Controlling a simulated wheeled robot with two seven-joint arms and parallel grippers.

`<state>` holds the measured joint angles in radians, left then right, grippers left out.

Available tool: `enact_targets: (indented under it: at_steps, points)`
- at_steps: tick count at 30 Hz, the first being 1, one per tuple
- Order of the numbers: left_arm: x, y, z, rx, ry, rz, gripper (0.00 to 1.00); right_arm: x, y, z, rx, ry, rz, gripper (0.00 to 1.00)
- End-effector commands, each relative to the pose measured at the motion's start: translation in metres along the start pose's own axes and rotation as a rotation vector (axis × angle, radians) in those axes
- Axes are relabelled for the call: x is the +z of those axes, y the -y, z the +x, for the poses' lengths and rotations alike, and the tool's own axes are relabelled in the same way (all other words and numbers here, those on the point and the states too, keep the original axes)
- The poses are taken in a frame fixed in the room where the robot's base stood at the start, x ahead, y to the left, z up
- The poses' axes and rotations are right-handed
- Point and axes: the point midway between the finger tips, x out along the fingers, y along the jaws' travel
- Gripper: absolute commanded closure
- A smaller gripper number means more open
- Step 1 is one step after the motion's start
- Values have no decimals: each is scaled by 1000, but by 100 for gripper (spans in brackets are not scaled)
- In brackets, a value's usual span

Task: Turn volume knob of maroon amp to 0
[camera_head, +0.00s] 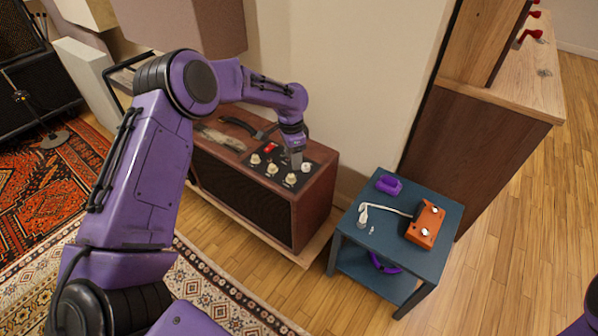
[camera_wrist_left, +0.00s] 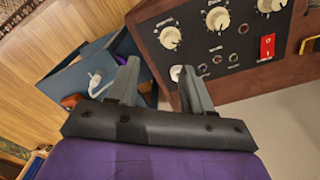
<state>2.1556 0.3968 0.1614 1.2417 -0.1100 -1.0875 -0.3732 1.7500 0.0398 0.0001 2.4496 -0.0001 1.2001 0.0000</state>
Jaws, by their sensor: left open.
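Several cream knobs sit on the panel, including one at the back left (camera_head: 256,159) and one at the front right (camera_head: 290,180); I cannot read which is volume. My left gripper (camera_head: 296,161) is open above the panel's right end. In the left wrist view its fingers (camera_wrist_left: 158,70) point at the amp edge (camera_wrist_left: 148,45). A small white round part (camera_wrist_left: 176,72) shows beside one fingertip; contact is unclear. A cream knob (camera_wrist_left: 170,38) lies just beyond the fingers. My right gripper is out of view.
A red switch (camera_head: 271,148) is on the panel. A blue side table (camera_head: 385,250) stands right of the amp, holding an orange pedal (camera_head: 425,222) and a purple item (camera_head: 389,184). A wooden cabinet (camera_head: 490,150) is at the right. Patterned rugs (camera_head: 30,175) cover the left floor.

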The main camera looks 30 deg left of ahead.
Motion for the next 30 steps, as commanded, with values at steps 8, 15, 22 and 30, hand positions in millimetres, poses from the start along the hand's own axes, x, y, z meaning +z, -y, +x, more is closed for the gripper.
enact_targets:
  at_steps: [8,15,22,30]
  points:
    - [9,14,13,-6,36,42,50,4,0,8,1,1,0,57]
    - [10,14,66,-8,35,43,50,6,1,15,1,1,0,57]
    - [10,15,88,-10,33,42,50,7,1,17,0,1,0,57]
    - [10,14,89,-10,33,41,59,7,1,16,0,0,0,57]
